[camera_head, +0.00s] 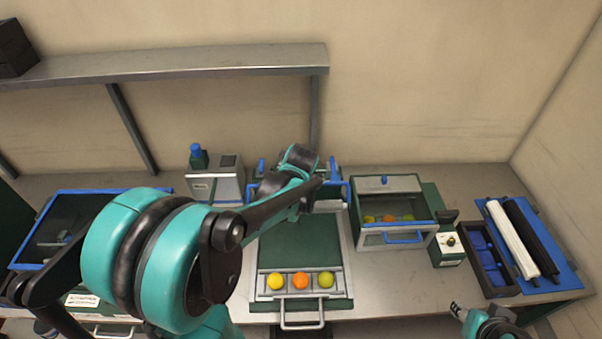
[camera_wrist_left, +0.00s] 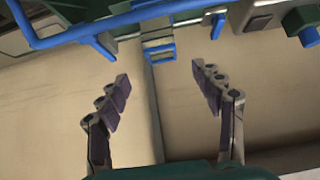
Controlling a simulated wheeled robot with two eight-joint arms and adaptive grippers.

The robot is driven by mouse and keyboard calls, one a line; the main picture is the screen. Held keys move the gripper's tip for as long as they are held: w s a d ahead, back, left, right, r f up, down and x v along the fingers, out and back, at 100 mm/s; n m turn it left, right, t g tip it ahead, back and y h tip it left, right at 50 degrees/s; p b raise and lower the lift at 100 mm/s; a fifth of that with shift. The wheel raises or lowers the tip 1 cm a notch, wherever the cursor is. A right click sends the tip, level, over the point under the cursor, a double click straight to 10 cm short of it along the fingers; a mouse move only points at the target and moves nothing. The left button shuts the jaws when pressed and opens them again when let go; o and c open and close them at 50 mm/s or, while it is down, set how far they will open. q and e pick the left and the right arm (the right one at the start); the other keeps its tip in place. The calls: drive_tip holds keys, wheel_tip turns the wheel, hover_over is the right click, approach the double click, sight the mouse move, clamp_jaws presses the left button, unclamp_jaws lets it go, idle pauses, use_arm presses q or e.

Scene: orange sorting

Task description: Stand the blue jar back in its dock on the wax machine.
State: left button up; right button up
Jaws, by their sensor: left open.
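A dark green jar-like thing with a blue top (camera_head: 197,155) stands at the back left, at the grey boxy machine (camera_head: 215,185). I cannot tell if this is the blue jar, or whether it sits in a dock. My left arm reaches across the middle of the head view, and its own links hide its gripper there. In the left wrist view my left gripper (camera_wrist_left: 160,88) is open, with nothing between its fingers. A small blue block (camera_wrist_left: 158,50) shows beyond the fingers. My right gripper (camera_head: 458,311) is partly visible at the bottom right; its jaw opening is unclear.
A tray (camera_head: 346,283) with yellow, orange and greenish fruit is at the front middle. A clear-fronted box (camera_head: 385,240) holds more fruit. A small control box (camera_head: 447,247), a dark holder (camera_head: 489,270) and rollers on a blue board (camera_head: 566,266) stand right. A shelf (camera_head: 170,65) runs along the wall.

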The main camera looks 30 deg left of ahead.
use_arm(q)
drive_tip(key=s+d+m+h, duration=0.2)
drive_tip(key=s+d+m, duration=0.1)
drive_tip(key=s+d, duration=0.5)
drive_tip(key=s+d+r+m+h, duration=0.1)
drive_tip(key=s+d+m+h, duration=0.1)
drive_tip(key=s+d, duration=0.7)
drive_tip(key=s+m, duration=0.1)
drive_tip(key=s, duration=0.3)
drive_tip(key=shift+s+r+g+h, duration=0.15)
drive_tip(key=shift+s+g+h, duration=0.15)
drive_tip(key=shift+g, duration=0.1)
